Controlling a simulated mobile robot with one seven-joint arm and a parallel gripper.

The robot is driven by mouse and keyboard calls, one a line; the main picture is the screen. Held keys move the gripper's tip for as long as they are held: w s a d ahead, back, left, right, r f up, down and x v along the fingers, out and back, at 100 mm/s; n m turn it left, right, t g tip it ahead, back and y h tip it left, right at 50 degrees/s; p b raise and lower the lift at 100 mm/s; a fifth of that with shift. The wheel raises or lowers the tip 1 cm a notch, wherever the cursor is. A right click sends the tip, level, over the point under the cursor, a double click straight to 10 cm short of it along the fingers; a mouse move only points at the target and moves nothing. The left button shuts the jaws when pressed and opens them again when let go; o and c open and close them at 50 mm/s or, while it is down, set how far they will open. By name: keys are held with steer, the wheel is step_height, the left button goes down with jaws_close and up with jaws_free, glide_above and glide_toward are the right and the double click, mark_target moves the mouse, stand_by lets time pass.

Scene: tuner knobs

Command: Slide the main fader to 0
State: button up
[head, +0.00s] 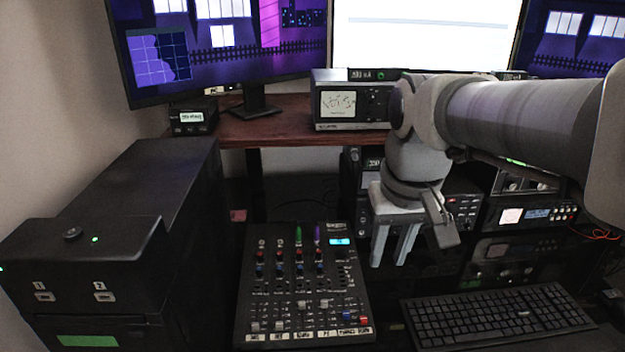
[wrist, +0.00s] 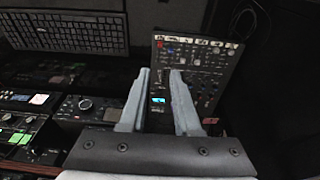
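The black mixer (head: 300,285) lies below the desk at lower centre, with knobs on its upper part and several faders near its front edge. Its right-hand slots carry a blue cap (head: 346,316) and a red cap (head: 364,320); the labels are too small to tell for sure which is the main fader. My gripper (head: 389,263) points down, to the right of the mixer. It is open, with a clear gap between its fingers and nothing held. In the wrist view, my gripper (wrist: 160,73) reaches toward the mixer (wrist: 222,62), and its fingers hide part of it.
A keyboard (head: 500,315) lies right of the mixer. Rack units (head: 525,213) stand behind the keyboard. A large black case (head: 110,235) fills the left side. A meter box (head: 350,103) and monitors stand on the wooden desk (head: 275,125). The space above the mixer looks free.

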steer(key=g+b, duration=0.2)
steer(key=b, duration=0.1)
glide_above(364, 317)
step_height(364, 317, down, 6)
step_height(364, 317, down, 17)
steer(key=b, duration=0.6)
steer(key=shift+s+b, duration=0.1)
steer(key=shift+b, duration=0.3)
jaws_close()
stand_by(0.5)
